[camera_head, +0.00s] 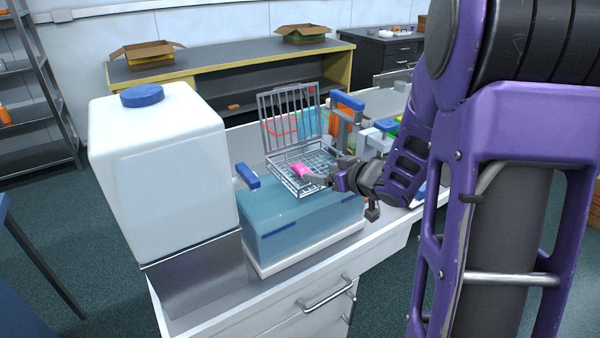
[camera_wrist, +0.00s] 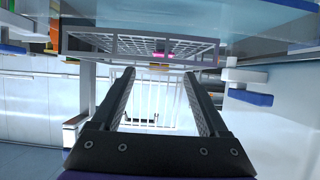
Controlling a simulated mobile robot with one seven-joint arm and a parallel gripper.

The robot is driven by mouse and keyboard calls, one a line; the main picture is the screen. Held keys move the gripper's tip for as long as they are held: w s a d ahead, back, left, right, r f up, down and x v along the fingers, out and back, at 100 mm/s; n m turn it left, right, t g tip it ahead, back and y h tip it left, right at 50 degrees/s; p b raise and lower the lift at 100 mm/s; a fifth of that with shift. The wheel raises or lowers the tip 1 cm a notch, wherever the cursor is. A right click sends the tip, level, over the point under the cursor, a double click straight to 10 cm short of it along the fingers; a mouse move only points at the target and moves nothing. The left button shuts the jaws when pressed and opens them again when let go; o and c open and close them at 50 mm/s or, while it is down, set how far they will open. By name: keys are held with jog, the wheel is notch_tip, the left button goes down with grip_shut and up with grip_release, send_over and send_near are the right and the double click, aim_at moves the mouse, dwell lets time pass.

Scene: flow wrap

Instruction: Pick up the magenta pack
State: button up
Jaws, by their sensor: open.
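The magenta pack (camera_head: 300,170) is small and lies in the wire basket (camera_head: 288,184) over the blue-tinted tank. In the wrist view, the pack (camera_wrist: 152,55) shows as a small magenta strip, partly hidden by the mesh of the basket (camera_wrist: 100,42). My gripper (camera_head: 318,181) reaches in from the right at the basket's near right side, close to the pack. In the wrist view, my gripper (camera_wrist: 157,75) has its two fingers wide apart with nothing between them. The pack appears beyond the fingertips. The exact gap to the pack is hard to tell.
An upright wire grid (camera_head: 290,118) stands at the basket's back. The tank (camera_head: 310,230) is below, with a blue handle (camera_head: 247,176) at its left. A large white container (camera_head: 160,170) stands on the left. Colourful items crowd the counter behind my wrist.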

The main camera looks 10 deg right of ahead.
aim_at(302, 168)
jog(key=x, duration=0.3)
jog(key=shift+a+r+b+x, duration=0.15)
jog(key=shift+b+x, duration=0.05)
jog(key=shift+x, duration=1.15)
jog(key=shift+a+r+b+x, duration=0.15)
jog(key=shift+a+x, duration=0.05)
jog(key=shift+x, duration=1.15)
grip_shut()
